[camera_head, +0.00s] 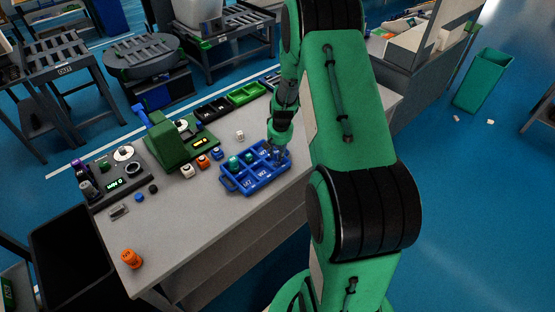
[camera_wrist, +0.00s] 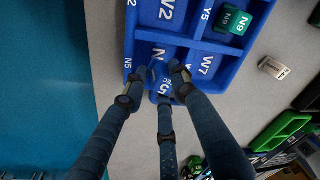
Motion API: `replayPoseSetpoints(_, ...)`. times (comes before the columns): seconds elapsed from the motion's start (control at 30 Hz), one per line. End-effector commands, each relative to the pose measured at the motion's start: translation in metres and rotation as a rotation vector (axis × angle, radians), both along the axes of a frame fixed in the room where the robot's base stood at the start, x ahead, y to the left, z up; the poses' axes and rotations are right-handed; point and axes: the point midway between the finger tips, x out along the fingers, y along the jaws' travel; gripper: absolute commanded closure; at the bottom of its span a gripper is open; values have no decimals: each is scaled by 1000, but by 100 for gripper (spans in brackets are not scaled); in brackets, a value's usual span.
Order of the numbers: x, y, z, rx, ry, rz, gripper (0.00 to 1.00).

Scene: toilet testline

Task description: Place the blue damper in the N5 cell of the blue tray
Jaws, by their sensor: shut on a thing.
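The blue tray (camera_head: 232,187) lies on the grey table, and it fills the upper middle of the wrist view (camera_wrist: 192,42). Its labels include W2, Y5, W7 and, by the lower-left cell, N5. My gripper (camera_head: 277,152) is at the tray's right end in the head view. In the wrist view my gripper (camera_wrist: 163,75) has its fingers closed together at the N5 cell. The blue damper (camera_wrist: 160,73) is between the fingertips, mostly hidden by them. I cannot tell whether it touches the cell floor. A green N9 piece (camera_wrist: 235,20) sits in another cell.
A white piece (camera_head: 239,135) stands beside the tray. Black and green trays (camera_head: 246,93) lie behind it. A green machine (camera_head: 165,140) and small orange (camera_head: 203,162) and white (camera_head: 187,171) pieces stand to the left. An orange piece (camera_head: 131,258) is near the front-left corner.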

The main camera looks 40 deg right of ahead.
Motion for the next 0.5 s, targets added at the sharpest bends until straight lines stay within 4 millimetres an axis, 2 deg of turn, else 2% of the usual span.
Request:
replayPoseSetpoints(0.27,0,0,-2,0,0,0,100)
replayPoseSetpoints(0.5,-1,1,-26,2,2,0,100)
